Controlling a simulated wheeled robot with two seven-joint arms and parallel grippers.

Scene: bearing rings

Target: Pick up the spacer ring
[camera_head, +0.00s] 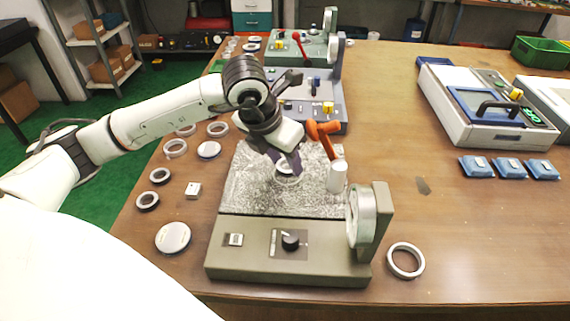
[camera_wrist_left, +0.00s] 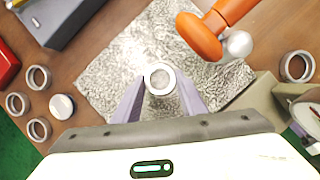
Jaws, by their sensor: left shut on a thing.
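The spacer ring (camera_wrist_left: 170,72), a small pale metal ring, sits between the two purple fingers of my left gripper (camera_wrist_left: 160,88) in the left wrist view. The gripper is shut on it. In the head view my left gripper (camera_head: 285,164) is low over the silvery textured plate (camera_head: 245,187) of the front machine, with the ring (camera_head: 287,179) at its fingertips. I cannot tell whether the ring still touches the plate. My right gripper is not in view.
An orange-handled lever (camera_head: 323,129) and a white cylinder (camera_head: 337,177) stand right of the gripper. Several rings and discs lie on the left, including a disc (camera_head: 173,238). Another ring (camera_head: 405,261) lies right.

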